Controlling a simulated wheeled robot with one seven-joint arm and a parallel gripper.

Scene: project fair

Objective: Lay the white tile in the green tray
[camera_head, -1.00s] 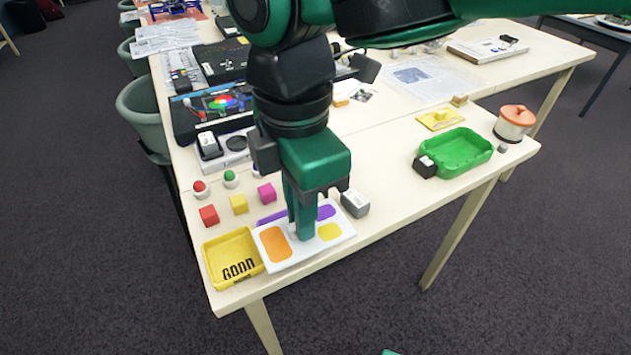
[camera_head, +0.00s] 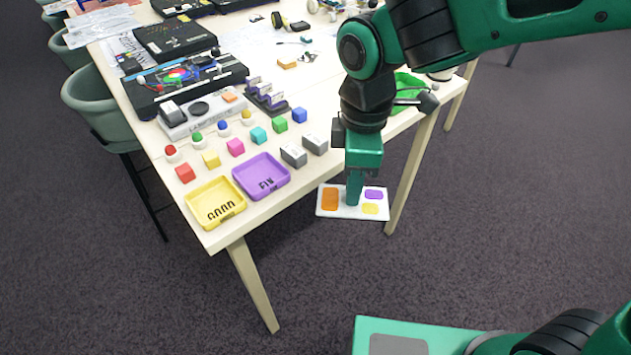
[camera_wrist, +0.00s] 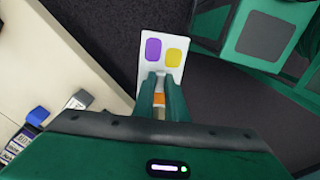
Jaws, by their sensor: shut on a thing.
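The white tile (camera_head: 377,212), with orange, purple and yellow patches, is in the jaws of my gripper (camera_head: 354,203). My gripper points down and is shut on the tile, holding it in the air beyond the table's front edge, above the floor. In the wrist view, the tile (camera_wrist: 147,69) sticks out past the fingertips (camera_wrist: 160,85), and the fingers hide part of it. The green tray (camera_head: 407,95) is on the table's right part, behind my arm, which hides most of it; whether anything lies in it cannot be told.
A yellow tray (camera_head: 243,208) and a purple tray (camera_head: 282,172) stand at the table's near left corner. Two grey blocks (camera_head: 293,156) (camera_head: 315,144), coloured cubes and balls stand behind them. Electronics boxes (camera_head: 190,85) fill the back left. The floor in front is clear.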

